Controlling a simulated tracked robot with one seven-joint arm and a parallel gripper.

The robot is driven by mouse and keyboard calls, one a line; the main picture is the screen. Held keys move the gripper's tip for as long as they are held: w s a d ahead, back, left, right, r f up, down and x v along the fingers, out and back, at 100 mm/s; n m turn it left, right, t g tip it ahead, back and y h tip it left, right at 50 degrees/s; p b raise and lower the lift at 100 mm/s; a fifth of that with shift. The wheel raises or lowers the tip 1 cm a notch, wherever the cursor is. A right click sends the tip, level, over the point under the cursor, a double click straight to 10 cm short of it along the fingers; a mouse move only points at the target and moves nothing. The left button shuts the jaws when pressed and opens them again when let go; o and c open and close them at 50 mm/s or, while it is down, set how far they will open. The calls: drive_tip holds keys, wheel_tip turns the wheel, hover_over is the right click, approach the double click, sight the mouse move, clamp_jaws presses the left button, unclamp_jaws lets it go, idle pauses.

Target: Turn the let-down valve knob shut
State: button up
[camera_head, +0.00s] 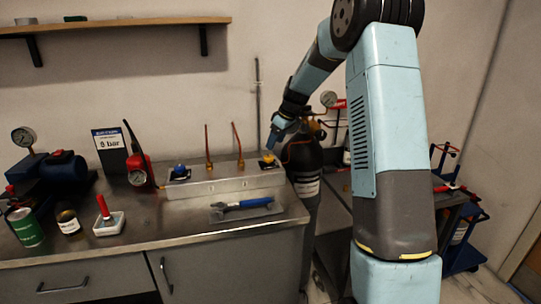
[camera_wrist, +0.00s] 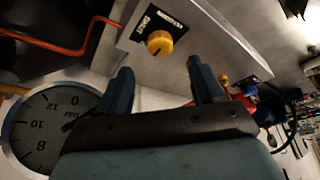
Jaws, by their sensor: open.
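A yellow knob (camera_head: 268,160) sits at the right end of the raised metal panel (camera_head: 225,185) on the bench. In the wrist view the yellow knob (camera_wrist: 159,43) is on the grey panel face beside small black labels (camera_wrist: 158,17), upside down and too small to read surely. A blue knob (camera_head: 180,171) sits at the panel's left end. My gripper (camera_head: 274,140) is just above the yellow knob. In the wrist view my gripper (camera_wrist: 158,72) has its fingers apart with nothing between them, and the knob lies beyond the fingertips, apart from them.
Two thin copper-coloured pipes (camera_head: 222,148) rise from the panel between the knobs. A blue-handled tool lies on a tray (camera_head: 218,216) in front. A dark cylinder (camera_head: 304,166) stands right of the bench. A large round gauge (camera_wrist: 48,128) is close at lower left in the wrist view.

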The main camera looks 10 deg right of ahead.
sight(269, 156)
drive_tip(key=x, duration=0.7)
drive_tip(key=shift+f, duration=0.2)
drive_tip(key=shift+c, duration=0.3)
drive_tip(key=c, duration=0.9)
drive_tip(key=shift+d, duration=0.15)
drive_tip(key=shift+c, duration=0.6)
